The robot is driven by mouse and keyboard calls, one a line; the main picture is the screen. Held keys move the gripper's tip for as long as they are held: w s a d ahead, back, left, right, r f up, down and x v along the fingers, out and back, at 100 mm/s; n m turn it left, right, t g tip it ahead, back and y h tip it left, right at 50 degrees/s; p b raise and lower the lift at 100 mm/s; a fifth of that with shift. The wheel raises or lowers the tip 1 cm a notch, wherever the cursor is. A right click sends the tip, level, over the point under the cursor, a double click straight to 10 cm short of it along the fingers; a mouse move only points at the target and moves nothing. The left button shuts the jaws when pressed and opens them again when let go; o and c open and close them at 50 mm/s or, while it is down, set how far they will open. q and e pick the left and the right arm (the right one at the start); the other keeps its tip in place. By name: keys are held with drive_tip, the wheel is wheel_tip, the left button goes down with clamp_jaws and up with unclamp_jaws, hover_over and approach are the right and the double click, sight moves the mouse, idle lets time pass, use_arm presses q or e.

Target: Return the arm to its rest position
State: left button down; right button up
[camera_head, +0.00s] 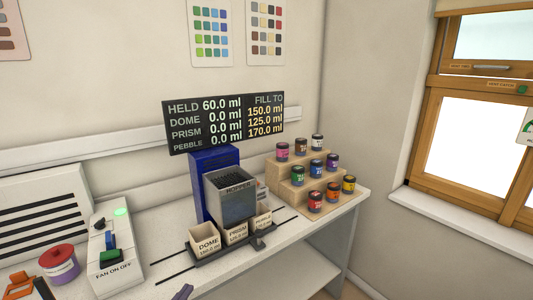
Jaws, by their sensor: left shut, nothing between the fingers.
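My left gripper (28,286), orange and black, shows only in part at the bottom left corner of the head view. It is shut and empty, beside a round red and purple container (58,262) on the worktop. The rest of the left arm is outside the picture.
A white switch box (113,257) stands on the worktop (160,285). To its right are a grey hopper (231,200) and cups marked DOME (205,243), PRISM and PEBBLE. Coloured jars fill a stepped wooden stand (283,175). A display (225,122) hangs behind.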

use_arm(q)
drive_tip(key=s+f+g+y, duration=0.1)
drive_tip(key=s+f+g, duration=0.25)
drive_tip(key=s, duration=0.35)
drive_tip(key=s+a+f+g+y, duration=0.1)
drive_tip(key=s+f+g, duration=0.2)
drive_tip(key=s+g, duration=0.25)
drive_tip(key=s+f+g+y, duration=0.1)
drive_tip(key=s+f+g, duration=0.25)
drive_tip(key=s, duration=0.35)
wheel_tip(320, 180, down, 22)
drive_tip(key=s+b, duration=0.1)
drive_tip(key=s, duration=0.1)
drive_tip(key=s+a+f+g+b, duration=0.1)
drive_tip(key=s+a+f+g, duration=0.1)
drive_tip(key=s+f, duration=1.4)
drive_tip(key=shift+s+a+f, duration=0.2)
drive_tip(key=shift+s+a, duration=0.35)
drive_tip(key=shift+a, duration=0.05)
